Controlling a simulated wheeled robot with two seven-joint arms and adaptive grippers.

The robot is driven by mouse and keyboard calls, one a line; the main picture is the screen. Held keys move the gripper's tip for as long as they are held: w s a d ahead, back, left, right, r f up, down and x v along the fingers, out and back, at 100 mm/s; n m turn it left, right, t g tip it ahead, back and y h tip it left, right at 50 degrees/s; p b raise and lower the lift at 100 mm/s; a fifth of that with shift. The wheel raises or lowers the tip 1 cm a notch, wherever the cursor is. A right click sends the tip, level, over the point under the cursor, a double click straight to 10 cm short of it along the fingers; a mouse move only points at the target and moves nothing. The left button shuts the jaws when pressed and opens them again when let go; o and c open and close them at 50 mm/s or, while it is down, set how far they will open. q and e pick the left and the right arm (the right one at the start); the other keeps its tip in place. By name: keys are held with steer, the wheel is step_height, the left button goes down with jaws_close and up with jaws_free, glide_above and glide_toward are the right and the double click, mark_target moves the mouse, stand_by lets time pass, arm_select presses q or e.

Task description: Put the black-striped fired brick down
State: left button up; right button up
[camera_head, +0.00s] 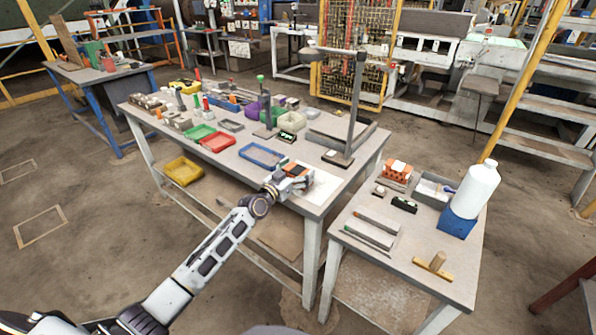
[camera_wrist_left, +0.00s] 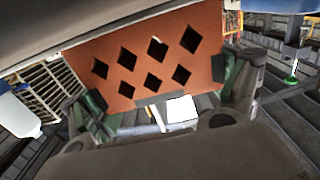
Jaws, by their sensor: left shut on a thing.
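My left gripper (camera_head: 292,181) is over the front right part of the long table (camera_head: 345,178). It is shut on an orange fired brick (camera_head: 297,169), mostly hidden by the gripper in the head view. In the left wrist view the brick (camera_wrist_left: 150,62) shows an orange face with several dark diamond holes, between the fingers of the gripper (camera_wrist_left: 165,95). Its black stripe is not clear. A white sheet (camera_head: 320,190) lies on the table just right of the gripper. I cannot tell whether the brick touches the table. My right gripper is not in view.
A blue tray (camera_head: 262,156), red tray (camera_head: 217,142) and green tray (camera_head: 197,132) lie behind and left. A lamp-like stand (camera_head: 340,157) rises behind the gripper. The side table (camera_head: 400,262) holds another orange brick (camera_head: 397,170) and a white bottle (camera_head: 478,185).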

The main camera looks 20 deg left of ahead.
arm_select(q)
steer(key=o, duration=1)
steer(key=shift+r, duration=0.15)
steer(key=shift+p+v, duration=0.3)
steer(key=shift+v, duration=5.7)
